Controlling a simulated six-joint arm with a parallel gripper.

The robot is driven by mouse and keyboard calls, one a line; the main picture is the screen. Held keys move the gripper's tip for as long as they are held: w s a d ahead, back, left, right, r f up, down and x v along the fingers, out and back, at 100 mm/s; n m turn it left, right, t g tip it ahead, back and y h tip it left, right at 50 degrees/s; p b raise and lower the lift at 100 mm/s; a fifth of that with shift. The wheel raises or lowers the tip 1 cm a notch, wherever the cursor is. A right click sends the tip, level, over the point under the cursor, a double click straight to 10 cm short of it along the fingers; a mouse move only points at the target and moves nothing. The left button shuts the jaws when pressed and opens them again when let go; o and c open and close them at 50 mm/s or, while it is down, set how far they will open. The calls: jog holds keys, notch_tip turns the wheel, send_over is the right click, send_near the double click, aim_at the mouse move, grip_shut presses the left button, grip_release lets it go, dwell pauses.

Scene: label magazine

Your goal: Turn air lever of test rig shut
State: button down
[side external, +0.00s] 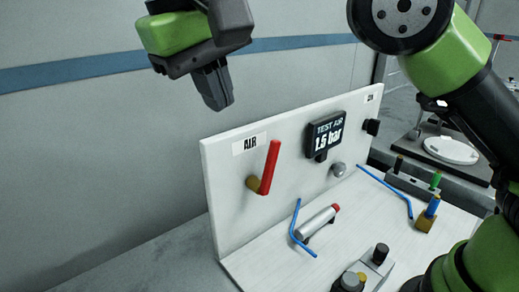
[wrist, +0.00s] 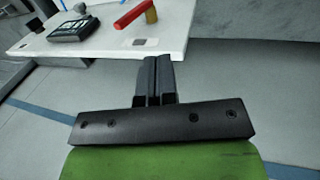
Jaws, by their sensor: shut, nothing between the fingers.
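The air lever is a red handle (side external: 270,166) on a brass stub (side external: 253,184), mounted on the white upright panel (side external: 225,205) below the AIR label (side external: 250,144). The handle points up, leaning slightly right, in the side external view. In the wrist view the red handle (wrist: 131,14) shows at the top, beyond the panel's edge. My gripper (side external: 219,106) is shut and empty. It hangs above and left of the lever, apart from it, near the panel's top edge. In the wrist view its closed fingers (wrist: 153,62) point toward the panel edge.
A gauge display (side external: 327,136) reading "TEST AIR 1.5 bar" sits right of the lever. The wall stands behind; space left of the panel is clear.

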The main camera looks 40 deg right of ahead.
jog(key=f, duration=0.1)
send_near(265, 171)
notch_tip(265, 171, down, 4)
jog(key=a, duration=0.2)
jog(key=shift+s+d+f, duration=0.1)
jog(key=shift+d+f, duration=0.3)
jog(key=shift+d, duration=0.5)
jog(key=shift+d+f, duration=0.35)
jog(key=shift+d, duration=0.55)
jog(key=shift+d, duration=0.1)
